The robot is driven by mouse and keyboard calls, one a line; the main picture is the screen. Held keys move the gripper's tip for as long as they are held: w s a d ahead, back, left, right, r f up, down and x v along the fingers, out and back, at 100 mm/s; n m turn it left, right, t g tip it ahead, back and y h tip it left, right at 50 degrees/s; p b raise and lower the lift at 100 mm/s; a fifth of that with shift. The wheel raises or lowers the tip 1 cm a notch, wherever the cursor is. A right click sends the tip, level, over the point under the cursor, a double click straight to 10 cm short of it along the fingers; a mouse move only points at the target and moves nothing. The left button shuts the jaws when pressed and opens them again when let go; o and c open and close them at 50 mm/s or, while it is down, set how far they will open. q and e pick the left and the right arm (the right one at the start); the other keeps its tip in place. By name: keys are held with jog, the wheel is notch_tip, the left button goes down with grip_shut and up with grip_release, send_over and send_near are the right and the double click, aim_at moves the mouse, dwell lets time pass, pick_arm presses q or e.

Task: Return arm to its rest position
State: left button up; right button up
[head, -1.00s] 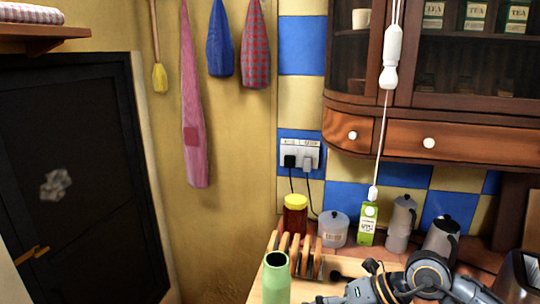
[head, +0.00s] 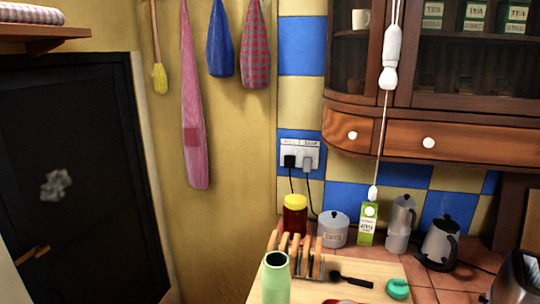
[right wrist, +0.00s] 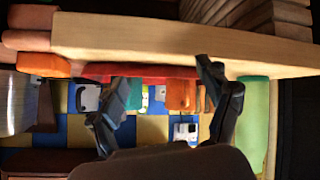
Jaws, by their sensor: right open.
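My right gripper (right wrist: 165,78) shows in the right wrist view with its two dark fingers spread wide apart. Nothing is held between them. Behind the fingers are the pale edge of a wooden board (right wrist: 150,38) and blue and yellow wall tiles. My right arm and gripper do not show in the head view. My left gripper is in neither view.
A dark utensil (head: 352,280) and a green item (head: 398,288) lie on the board. A kettle (head: 440,242) and toaster (head: 520,280) stand right.

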jog(key=s+a+f+g+y, duration=0.1)
jog(key=s+f+g, duration=0.25)
jog(key=s, duration=0.35)
jog(key=s+f+g, duration=0.3)
jog(key=s+f, duration=0.1)
jog(key=s, duration=0.3)
notch_tip(320, 180, down, 26)
jog(key=s+g, duration=0.2)
jog(key=s+d+f, duration=0.2)
jog(key=s+f, duration=1.4)
jog(key=s, duration=0.1)
jog(key=shift+d+f+g, duration=0.3)
jog(key=shift+d+g, duration=0.1)
jog(key=shift+g, duration=0.05)
